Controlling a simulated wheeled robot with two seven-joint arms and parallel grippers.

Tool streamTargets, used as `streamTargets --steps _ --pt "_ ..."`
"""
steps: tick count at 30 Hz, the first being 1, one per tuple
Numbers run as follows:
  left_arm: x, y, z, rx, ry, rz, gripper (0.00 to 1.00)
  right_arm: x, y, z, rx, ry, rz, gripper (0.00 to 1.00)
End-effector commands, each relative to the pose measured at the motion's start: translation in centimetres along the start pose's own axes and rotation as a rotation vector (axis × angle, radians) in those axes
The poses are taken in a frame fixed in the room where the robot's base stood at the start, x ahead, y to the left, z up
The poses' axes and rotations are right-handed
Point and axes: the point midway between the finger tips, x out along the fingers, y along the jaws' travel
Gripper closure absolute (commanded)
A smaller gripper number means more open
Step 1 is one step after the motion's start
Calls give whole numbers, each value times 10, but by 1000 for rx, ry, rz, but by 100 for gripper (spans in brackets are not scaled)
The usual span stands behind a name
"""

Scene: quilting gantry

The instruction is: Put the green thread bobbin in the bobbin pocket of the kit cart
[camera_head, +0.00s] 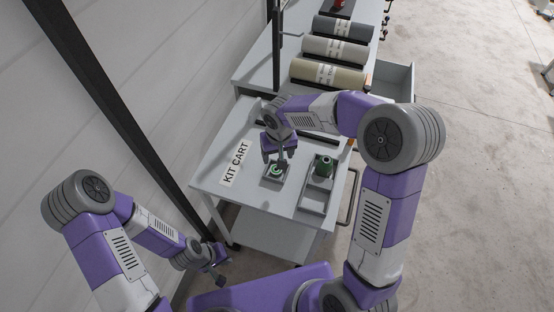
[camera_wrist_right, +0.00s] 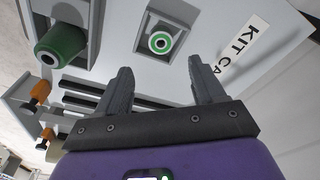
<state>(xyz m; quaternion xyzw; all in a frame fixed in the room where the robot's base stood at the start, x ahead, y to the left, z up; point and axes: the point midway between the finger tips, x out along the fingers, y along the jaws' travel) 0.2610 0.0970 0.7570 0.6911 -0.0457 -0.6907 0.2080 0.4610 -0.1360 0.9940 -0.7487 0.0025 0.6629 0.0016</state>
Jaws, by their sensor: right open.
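The kit cart (camera_head: 237,192) is a pale grey cart with a "KIT CART" label. A round green bobbin (camera_head: 277,170) with a pale centre sits inside a small square grey pocket (camera_head: 264,178) on its top. In the right wrist view, the bobbin (camera_wrist_right: 160,43) is inside the pocket walls (camera_wrist_right: 145,24). My right gripper (camera_head: 282,163) is just above the pocket, its fingers (camera_wrist_right: 162,82) apart with nothing between them; the bobbin shows beyond the tips. My left gripper (camera_head: 219,279) hangs low, left of the cart; its jaw opening is too small to tell.
A larger green spool (camera_head: 324,166) stands in a long grey tray (camera_head: 313,198) right of the pocket. Behind the cart is a table with several fabric rolls (camera_head: 328,74) and an open drawer (camera_head: 393,80). A dark post (camera_head: 110,100) rises at the left.

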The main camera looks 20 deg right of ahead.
Motion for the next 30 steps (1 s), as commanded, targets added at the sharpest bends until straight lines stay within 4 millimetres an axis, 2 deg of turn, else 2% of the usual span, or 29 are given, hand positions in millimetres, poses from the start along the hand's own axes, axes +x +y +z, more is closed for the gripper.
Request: streamTargets --steps 1,3,9,30 --pt "-3 1 0 0 0 0 100 -13 0 -1 1 5 -1 31" --pt "-4 2 0 0 0 0 100 -26 0 -1 0 4 -1 31" --pt "-6 2 0 0 0 0 100 -46 0 0 0 1 0 31" --pt "-7 2 0 0 0 0 100 -50 -1 0 0 -1 -1 31"
